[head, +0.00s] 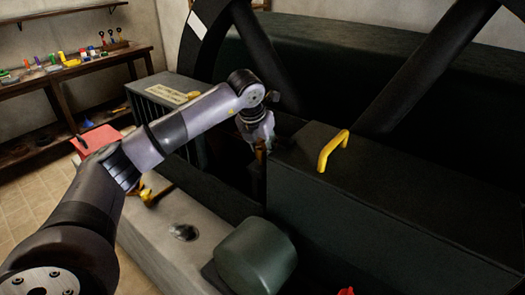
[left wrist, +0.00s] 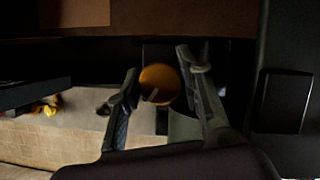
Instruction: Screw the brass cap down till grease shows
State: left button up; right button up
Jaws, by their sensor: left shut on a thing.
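The brass cap (left wrist: 158,86) shows in the left wrist view as a round, orange-brown disc between the two fingers of my left gripper (left wrist: 157,72). The fingers are closed on its sides. In the head view my left gripper (head: 259,138) points down into the gap beside the dark green machine housing. A small brass piece (head: 261,153) shows just under its fingertips there; the rest is hidden by the gripper and in shadow. I cannot see any grease. My right gripper is in neither view.
A dark box housing (head: 390,200) with a yellow handle (head: 333,150) stands close right of the gripper. A large spoked wheel (head: 262,45) rises behind. A rounded green cover (head: 255,257) sits in front on the pale plinth (head: 178,212). A cluttered bench (head: 75,70) stands far left.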

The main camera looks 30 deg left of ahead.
pick_arm(q)
jog(key=n+y+b, duration=0.1)
jog(key=n, duration=0.2)
jog(key=n+g+y+b, duration=0.1)
jog(key=n, duration=0.2)
jog(key=shift+n, duration=0.3)
jog(key=n, duration=0.2)
jog(key=n+g+y+b, duration=0.1)
jog(key=n, duration=0.1)
jog(key=shift+n+g, duration=0.3)
jog(key=shift+n, duration=0.4)
jog(key=o, duration=1.2)
jog(key=shift+c, duration=0.2)
jog(key=v, duration=1.2)
jog(key=shift+d, duration=0.3)
jog(key=shift+f+y, duration=0.1)
jog(key=shift+y, duration=0.2)
